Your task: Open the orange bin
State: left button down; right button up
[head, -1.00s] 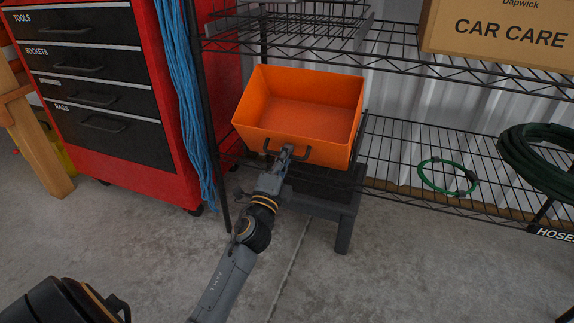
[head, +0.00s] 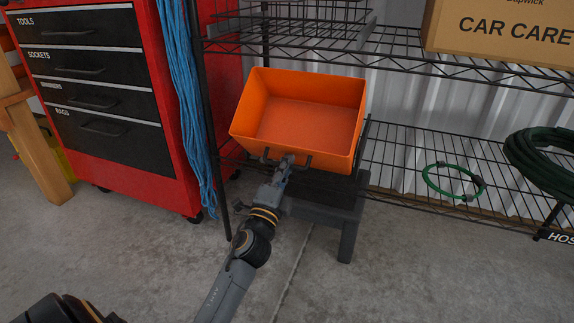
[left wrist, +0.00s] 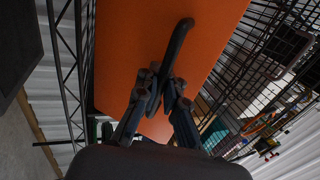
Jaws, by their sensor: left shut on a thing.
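The orange bin (head: 308,122) is tilted towards me, and its empty inside shows in the head view. Its front face fills the middle of the left wrist view (left wrist: 128,50). A dark bar handle (head: 305,163) runs along the bin's front; it also shows in the left wrist view (left wrist: 179,42). My left gripper (head: 287,160) is shut on the handle, with a finger on each side of it in the left wrist view (left wrist: 162,92). My right gripper is not in view.
A dark stand (head: 345,225) is below the bin. A red tool chest (head: 185,150) with blue rope stands left. Wire shelves (head: 400,165) on the right hold a green ring (head: 430,182), a dark hose (head: 515,160) and a cardboard box (head: 500,30). The concrete floor in front is clear.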

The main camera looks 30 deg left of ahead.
pick_arm(q)
jog(key=shift+r, duration=0.1)
jog(key=c, duration=1.8)
grip_release()
jog(key=shift+o, duration=0.3)
jog(key=shift+s, duration=0.2)
jog(key=v, duration=1.2)
